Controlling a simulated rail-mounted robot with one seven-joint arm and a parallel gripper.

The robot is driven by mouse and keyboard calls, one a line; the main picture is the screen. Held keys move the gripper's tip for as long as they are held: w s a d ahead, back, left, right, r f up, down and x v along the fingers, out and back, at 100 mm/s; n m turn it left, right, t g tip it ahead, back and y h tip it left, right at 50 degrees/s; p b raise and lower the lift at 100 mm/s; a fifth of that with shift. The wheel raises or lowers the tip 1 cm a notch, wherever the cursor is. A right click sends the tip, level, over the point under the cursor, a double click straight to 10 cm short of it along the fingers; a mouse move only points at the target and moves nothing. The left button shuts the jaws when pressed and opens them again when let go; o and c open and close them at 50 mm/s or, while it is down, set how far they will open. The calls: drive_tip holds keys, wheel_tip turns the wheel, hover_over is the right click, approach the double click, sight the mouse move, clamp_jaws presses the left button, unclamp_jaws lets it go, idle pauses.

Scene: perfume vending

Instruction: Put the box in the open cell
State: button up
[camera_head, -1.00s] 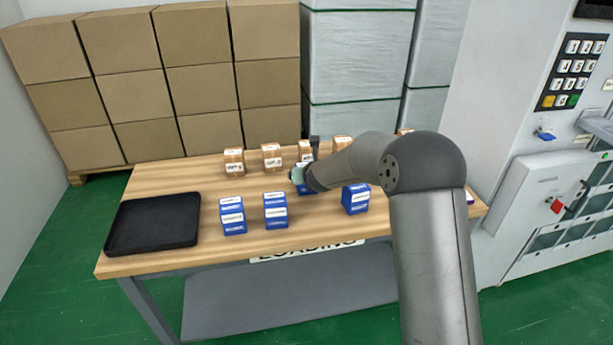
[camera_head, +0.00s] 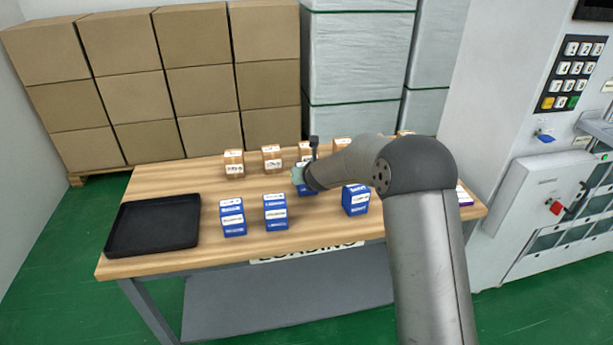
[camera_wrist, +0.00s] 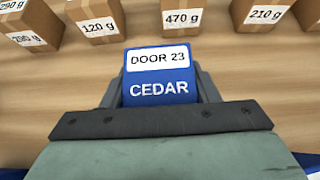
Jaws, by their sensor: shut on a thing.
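A blue box (camera_wrist: 158,90) with white labels "DOOR 23" and "CEDAR" sits between the two fingers of my gripper (camera_wrist: 158,95) in the wrist view. My gripper is shut on it. In the head view the blue box (camera_head: 304,189) is partly hidden behind my gripper (camera_head: 300,178), over the middle of the table. I cannot tell whether its base touches the tabletop. At the right a machine front with several dark-windowed cells (camera_head: 545,242) is partly in view. I cannot tell whether any cell is open.
Blue boxes (camera_head: 232,218), (camera_head: 275,212) and (camera_head: 355,199) stand on the wooden table (camera_head: 180,270). Brown boxes (camera_head: 234,163) with gram labels stand behind. A black tray (camera_head: 153,225) lies at the left. A keypad (camera_head: 570,72) is on the machine.

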wheel_tip(320, 180, up, 3)
drive_tip(key=shift+f, duration=0.1)
drive_tip(key=w+d+b+v, duration=0.1)
drive_tip(key=d+b+v, duration=0.15)
drive_tip(key=v, duration=1.35)
drive_tip(key=s+d+f+m+h+p, duration=0.2)
drive_tip(key=s+d+m+h+p, duration=0.1)
drive_tip(key=d, duration=0.4)
drive_tip(key=s+d+f+m+h+p, duration=0.3)
drive_tip(key=s+d, duration=0.2)
drive_tip(key=d, duration=0.3)
drive_tip(key=shift+s+d+m, duration=0.15)
drive_tip(key=shift+s+m, duration=0.1)
drive_tip(key=shift+m, duration=0.15)
drive_tip(key=shift+f, duration=0.15)
